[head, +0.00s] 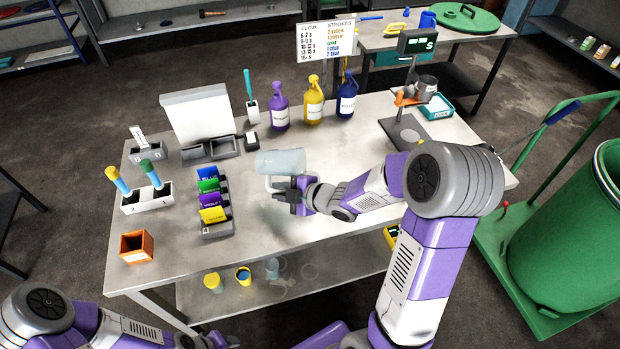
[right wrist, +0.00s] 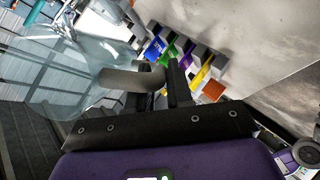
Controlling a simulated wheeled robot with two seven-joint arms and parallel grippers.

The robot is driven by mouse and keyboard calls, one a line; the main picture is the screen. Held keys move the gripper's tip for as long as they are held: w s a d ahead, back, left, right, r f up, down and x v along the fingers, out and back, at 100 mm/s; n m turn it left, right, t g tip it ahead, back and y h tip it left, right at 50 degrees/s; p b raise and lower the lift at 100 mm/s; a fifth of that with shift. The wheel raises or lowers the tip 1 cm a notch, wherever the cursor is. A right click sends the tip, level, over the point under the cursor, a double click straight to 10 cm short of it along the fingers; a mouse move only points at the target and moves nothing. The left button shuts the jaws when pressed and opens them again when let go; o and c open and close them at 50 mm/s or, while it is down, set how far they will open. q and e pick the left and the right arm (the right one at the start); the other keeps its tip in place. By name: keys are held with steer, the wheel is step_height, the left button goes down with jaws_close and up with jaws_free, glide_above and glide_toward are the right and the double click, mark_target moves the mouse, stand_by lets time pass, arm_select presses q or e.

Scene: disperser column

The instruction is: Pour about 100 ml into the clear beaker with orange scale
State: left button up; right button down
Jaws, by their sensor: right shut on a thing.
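My right gripper (head: 287,193) is shut on the handle of a clear jug (head: 281,161) over the middle of the table. The right wrist view shows the jug's pale handle (right wrist: 130,79) between the fingers (right wrist: 172,84) and its transparent body (right wrist: 75,65) at upper left. The jug looks tilted; I cannot tell its contents or whether it touches the table. A small clear vessel (head: 272,267) stands on the lower shelf; no orange scale is readable on any vessel. My left gripper (head: 220,341) is low at the bottom edge, partly cut off, its jaws unclear.
Purple (head: 279,110), yellow (head: 313,105) and blue (head: 346,100) bottles stand behind the jug. A rack of coloured packets (head: 212,200) is left of it; an orange box (head: 137,246) is front left. A stand with a display (head: 416,42) is right. The front middle tabletop is clear.

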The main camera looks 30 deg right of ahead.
steer(key=shift+d+r, duration=0.1)
stand_by(1.1)
steer(key=shift+r+t+y+b, duration=0.2)
steer(key=shift+t+y+b, duration=0.3)
steer(key=shift+b, duration=0.45)
stand_by(1.3)
